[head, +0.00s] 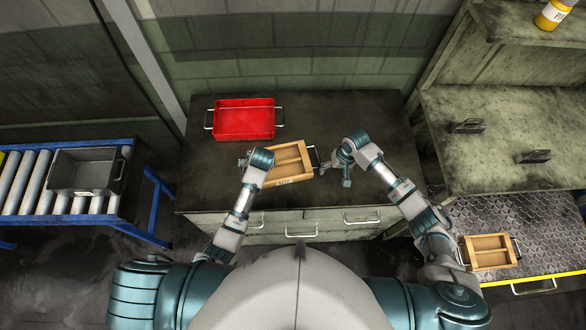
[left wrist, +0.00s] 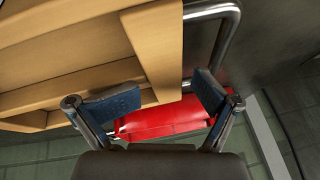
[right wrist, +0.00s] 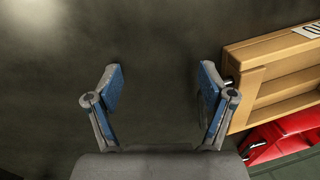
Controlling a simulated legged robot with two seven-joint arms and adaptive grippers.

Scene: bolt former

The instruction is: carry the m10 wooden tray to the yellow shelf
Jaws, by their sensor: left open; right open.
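A wooden tray (head: 290,160) with a label on its front edge and metal end handles sits on the dark workbench; the label is too small to read. My left gripper (head: 246,161) is at its left end, partly hidden by my wrist. In the left wrist view the open fingers (left wrist: 157,97) are around the tray's end, near its handle. My right gripper (head: 336,171) is open and empty just right of the tray. In the right wrist view the tray (right wrist: 275,65) is beside the right finger. The yellow-edged shelf (head: 535,279) is at lower right.
A red bin (head: 244,121) stands behind the tray on the workbench (head: 350,108). Another wooden tray (head: 488,251) lies on the yellow-edged shelf. A grey bin (head: 87,170) sits on the roller conveyor at left. A higher shelf (head: 505,150) stands above the yellow-edged one.

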